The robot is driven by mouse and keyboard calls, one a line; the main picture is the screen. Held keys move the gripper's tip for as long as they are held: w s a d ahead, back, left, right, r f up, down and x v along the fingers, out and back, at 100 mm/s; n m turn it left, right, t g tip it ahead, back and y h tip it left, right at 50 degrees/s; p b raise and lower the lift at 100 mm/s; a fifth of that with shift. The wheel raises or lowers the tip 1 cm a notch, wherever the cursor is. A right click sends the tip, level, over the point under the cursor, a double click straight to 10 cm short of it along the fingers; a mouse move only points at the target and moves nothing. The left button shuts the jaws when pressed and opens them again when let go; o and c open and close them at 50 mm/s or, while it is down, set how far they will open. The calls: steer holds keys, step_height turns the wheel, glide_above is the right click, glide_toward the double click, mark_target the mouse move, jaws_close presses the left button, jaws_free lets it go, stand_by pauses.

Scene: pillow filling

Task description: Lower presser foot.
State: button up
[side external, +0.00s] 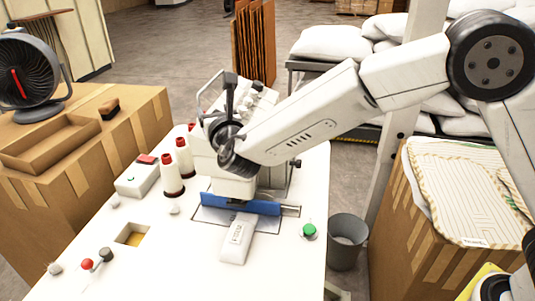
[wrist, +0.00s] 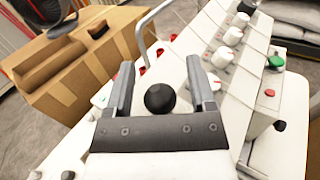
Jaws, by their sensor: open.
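A white sewing machine (side external: 222,185) stands on the white table, with a blue bar (side external: 262,206) low at its front. A round black knob (wrist: 159,98) shows in the wrist view, between the two grey fingers of my gripper (wrist: 161,64). The fingers are apart, with a visible gap on both sides of the knob. In the side view my gripper (side external: 229,92) is up at the machine's head, and the knob cannot be made out there. The presser foot itself cannot be made out in either view.
Red-topped thread cones (side external: 172,180) stand left of the machine. A curved metal rod (wrist: 146,30) rises just beyond my fingers. Dials (wrist: 222,57) line the machine's panel. A white block (side external: 237,240) lies in front of the blue bar.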

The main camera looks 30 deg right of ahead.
jaws_close()
steer(key=shift+s+d+r+m+t+h, duration=0.1)
steer(key=shift+s+d+m+t+h, duration=0.25)
steer(key=shift+m, duration=0.6)
steer(key=shift+s+d+f+m+t+h, duration=0.1)
steer(key=shift+s+d+m+t+h, duration=0.3)
steer(key=shift+m, duration=0.6)
steer(key=shift+s+d+r+m+t+h, duration=0.1)
steer(key=shift+s+d+m+t, duration=0.15)
steer(key=shift+m+t, duration=0.5)
jaws_free()
steer(key=v, duration=0.7)
steer(key=shift+s, duration=0.4)
